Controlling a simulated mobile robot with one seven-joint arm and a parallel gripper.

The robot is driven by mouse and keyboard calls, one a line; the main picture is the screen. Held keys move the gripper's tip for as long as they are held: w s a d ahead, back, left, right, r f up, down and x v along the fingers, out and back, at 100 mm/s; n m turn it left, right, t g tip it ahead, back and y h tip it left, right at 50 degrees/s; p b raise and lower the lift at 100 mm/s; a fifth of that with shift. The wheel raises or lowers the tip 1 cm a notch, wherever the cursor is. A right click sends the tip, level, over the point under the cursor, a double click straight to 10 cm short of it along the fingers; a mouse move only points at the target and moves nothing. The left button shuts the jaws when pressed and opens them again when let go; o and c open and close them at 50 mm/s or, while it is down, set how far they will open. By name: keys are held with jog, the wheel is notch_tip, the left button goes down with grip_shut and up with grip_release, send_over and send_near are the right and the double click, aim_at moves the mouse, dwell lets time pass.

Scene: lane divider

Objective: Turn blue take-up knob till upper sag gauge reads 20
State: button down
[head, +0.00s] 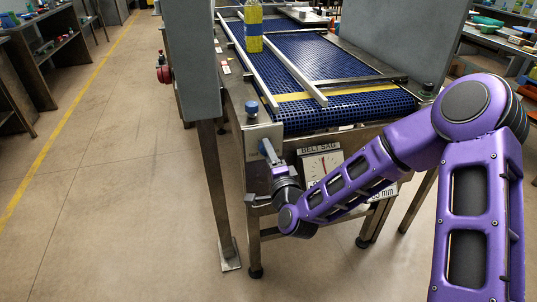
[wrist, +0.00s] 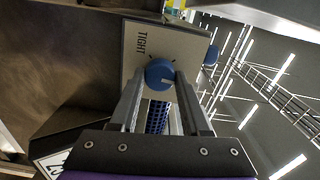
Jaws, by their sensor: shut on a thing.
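The blue take-up knob (wrist: 160,73) sits on a pale plate marked TIGHT (wrist: 138,45) in the wrist view. A short pale line shows on its face, toward the lower right. My gripper (wrist: 160,80) has one finger on each side of the knob and is shut on it. In the head view my gripper (head: 267,155) is at the plate on the conveyor's front left corner, with the knob (head: 265,147) partly hidden.
The blue conveyor belt (head: 345,106) runs back between metal rails, with a yellow bottle (head: 253,28) on it. Another blue knob (head: 251,107) stands on the left frame. A grey post (head: 207,150) rises close left of my gripper. The left floor is open.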

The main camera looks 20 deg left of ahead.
jog(key=shift+n, duration=1.2)
jog(key=shift+c, duration=1.9)
grip_release()
jog(key=p+v, duration=1.1)
jog(key=v, duration=0.6)
jog(key=shift+s, duration=0.2)
